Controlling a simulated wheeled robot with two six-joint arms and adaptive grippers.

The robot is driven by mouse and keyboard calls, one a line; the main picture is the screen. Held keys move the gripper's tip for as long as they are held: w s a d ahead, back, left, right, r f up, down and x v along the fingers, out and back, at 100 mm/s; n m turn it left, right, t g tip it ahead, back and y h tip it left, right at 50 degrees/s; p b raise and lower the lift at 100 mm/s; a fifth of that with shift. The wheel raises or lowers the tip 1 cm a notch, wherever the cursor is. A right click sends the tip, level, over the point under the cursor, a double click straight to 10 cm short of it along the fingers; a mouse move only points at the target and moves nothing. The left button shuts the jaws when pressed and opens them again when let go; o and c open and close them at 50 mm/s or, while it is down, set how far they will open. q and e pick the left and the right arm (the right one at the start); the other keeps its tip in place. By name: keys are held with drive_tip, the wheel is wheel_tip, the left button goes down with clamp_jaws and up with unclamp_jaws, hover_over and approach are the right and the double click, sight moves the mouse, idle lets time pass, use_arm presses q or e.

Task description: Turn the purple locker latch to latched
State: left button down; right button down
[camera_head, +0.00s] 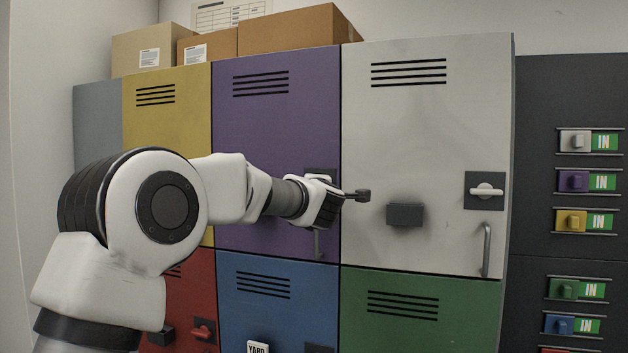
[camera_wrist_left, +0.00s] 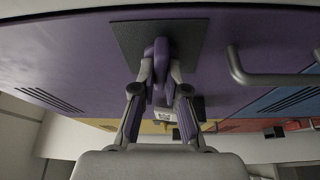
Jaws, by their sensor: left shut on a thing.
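The purple locker (camera_head: 275,130) stands in the upper row, with its door closed. Its dark latch plate (camera_head: 320,174) is mostly hidden behind my left gripper (camera_head: 325,200) in the head view. In the left wrist view, the purple latch handle (camera_wrist_left: 160,62) stands out from the dark plate (camera_wrist_left: 190,38). The two fingers of my left gripper (camera_wrist_left: 160,85) are shut on the handle from both sides. I cannot tell the exact angle of the handle. My right gripper is not in view.
The purple door's pull handle (camera_head: 317,243) hangs just below my left gripper. A white locker (camera_head: 420,140) stands to the right, with its own latch (camera_head: 486,190). Yellow, red, blue and green lockers surround them. Boxes (camera_head: 290,28) sit on top.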

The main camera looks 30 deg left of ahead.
use_arm(q)
drive_tip(key=shift+r+n, duration=0.15)
drive_tip(key=shift+n, duration=0.45)
drive_tip(key=c, duration=1.2)
unclamp_jaws()
drive_tip(key=shift+w, duration=0.1)
drive_tip(key=v, duration=1.1)
drive_tip(key=shift+s+d, duration=0.2)
drive_tip(key=shift+s, duration=0.1)
